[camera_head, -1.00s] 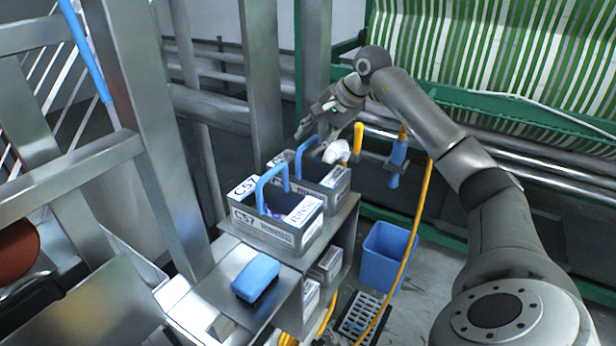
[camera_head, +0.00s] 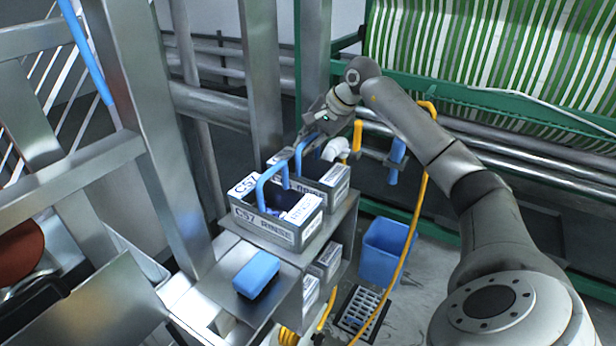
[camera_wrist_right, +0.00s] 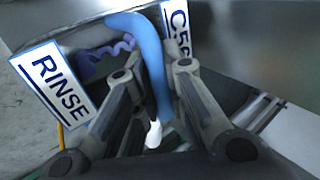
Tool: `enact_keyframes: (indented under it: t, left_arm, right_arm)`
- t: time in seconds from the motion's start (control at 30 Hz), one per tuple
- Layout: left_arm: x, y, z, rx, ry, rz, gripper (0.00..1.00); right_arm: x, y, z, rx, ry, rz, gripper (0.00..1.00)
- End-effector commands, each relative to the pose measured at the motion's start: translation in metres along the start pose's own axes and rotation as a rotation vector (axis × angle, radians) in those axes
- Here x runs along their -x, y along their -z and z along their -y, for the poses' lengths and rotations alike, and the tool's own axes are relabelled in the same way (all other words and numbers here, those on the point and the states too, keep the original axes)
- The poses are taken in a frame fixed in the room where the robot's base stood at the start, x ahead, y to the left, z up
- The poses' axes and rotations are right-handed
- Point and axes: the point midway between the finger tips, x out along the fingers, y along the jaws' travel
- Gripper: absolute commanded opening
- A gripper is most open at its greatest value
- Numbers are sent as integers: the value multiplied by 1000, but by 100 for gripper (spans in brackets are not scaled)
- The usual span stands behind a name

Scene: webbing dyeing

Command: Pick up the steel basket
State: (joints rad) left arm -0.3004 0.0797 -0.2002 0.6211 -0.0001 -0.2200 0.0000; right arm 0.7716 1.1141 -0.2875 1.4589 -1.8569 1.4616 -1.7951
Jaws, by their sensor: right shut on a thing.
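Two grey steel baskets with blue arched handles and white labels stand one behind the other on a metal shelf (camera_head: 345,222). The front basket (camera_head: 278,233) reads "C57 RINSE". The rear basket (camera_head: 338,190) is partly hidden by the front one. My right gripper (camera_head: 304,146) is at the rear basket's handle. In the right wrist view the gripper (camera_wrist_right: 152,72) has its fingers on both sides of the blue handle (camera_wrist_right: 140,27), shut on it. A "RINSE" label (camera_wrist_right: 50,86) and purple material inside show there. The rear basket appears to rest on the shelf. My left gripper is out of view.
A blue block (camera_head: 257,275) lies on a lower ledge at the front. A blue bin (camera_head: 386,252) stands on the floor to the right, beside a yellow hose (camera_head: 415,215). Steel posts (camera_head: 262,75) rise close behind and left of the baskets.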

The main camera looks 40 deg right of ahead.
Motion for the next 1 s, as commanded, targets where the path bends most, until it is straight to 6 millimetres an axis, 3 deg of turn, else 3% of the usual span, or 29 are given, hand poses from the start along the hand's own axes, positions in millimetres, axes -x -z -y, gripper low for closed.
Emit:
enact_keyframes:
  t: [0.57,1.0]
  left_arm:
    - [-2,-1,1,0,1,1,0]
    - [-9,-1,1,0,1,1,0]
  right_arm:
    - [10,1,7,0,4,-2,0]
    - [62,0,42,0,7,-1,0]
